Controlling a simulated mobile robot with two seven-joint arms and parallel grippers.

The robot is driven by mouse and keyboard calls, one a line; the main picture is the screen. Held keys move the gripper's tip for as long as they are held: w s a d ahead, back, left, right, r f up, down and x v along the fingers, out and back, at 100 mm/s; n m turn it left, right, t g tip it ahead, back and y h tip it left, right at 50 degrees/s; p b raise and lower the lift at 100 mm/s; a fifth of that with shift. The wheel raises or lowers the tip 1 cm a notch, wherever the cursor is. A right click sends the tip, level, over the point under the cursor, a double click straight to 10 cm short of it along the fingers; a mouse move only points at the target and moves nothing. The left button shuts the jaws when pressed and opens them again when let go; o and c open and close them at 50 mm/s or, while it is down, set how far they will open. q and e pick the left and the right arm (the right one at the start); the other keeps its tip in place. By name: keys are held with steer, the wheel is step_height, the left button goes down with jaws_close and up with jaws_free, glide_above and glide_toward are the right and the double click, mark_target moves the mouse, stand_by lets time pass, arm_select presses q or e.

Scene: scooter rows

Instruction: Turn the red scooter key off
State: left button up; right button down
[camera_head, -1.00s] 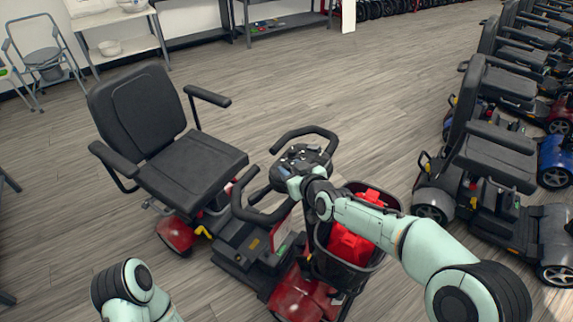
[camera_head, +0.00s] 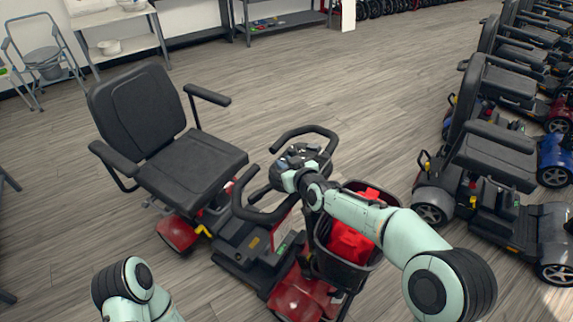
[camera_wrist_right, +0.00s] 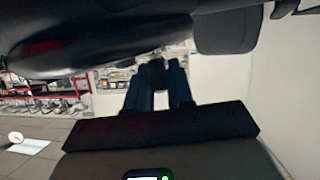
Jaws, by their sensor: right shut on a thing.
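The red scooter (camera_head: 295,297) stands in the middle of the head view, with a black seat (camera_head: 190,165), black looped handlebars and a dark control console (camera_head: 303,156). My right gripper (camera_head: 287,180) is at the near side of the console, and my wrist hides the key there in this view. In the right wrist view its two dark fingers (camera_wrist_right: 158,88) are close together, shut on a small dark piece (camera_wrist_right: 157,73), which appears to be the key. The key's angle cannot be told. My left arm shows at the bottom left, but its gripper is out of view.
A black basket (camera_head: 322,240) with a red thing (camera_head: 352,240) inside hangs at the scooter's front, beneath my right forearm. More scooters (camera_head: 490,170) stand in a row on the right. Shelves (camera_head: 275,22) line the back wall. The wooden floor behind the scooter is clear.

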arm_select(q)
steer(key=shift+f, duration=0.15)
arm_select(e)
steer(key=shift+f, duration=0.1)
